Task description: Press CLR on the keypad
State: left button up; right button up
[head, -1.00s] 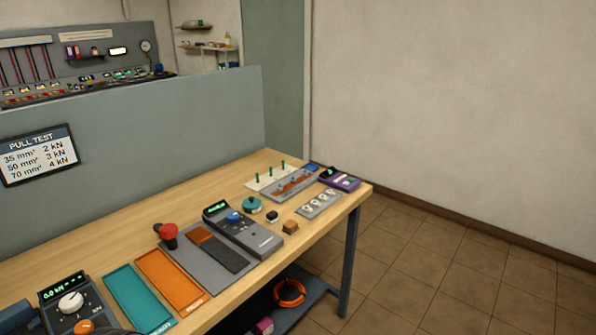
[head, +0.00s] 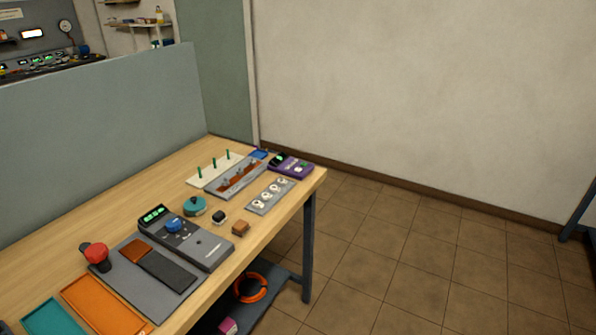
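I see no keypad with a readable CLR key in the head view. A grey device (head: 205,248) with a green lit display and a blue knob lies on the wooden bench (head: 68,240). The lettering on these is too small to read. Neither of my grippers is in view.
Orange (head: 100,306) and teal (head: 50,318) trays lie at the near left. A red-topped knob (head: 96,254) stands by a grey mat. A grey-green partition (head: 100,140) backs the bench. The tiled floor (head: 400,255) to the right is clear.

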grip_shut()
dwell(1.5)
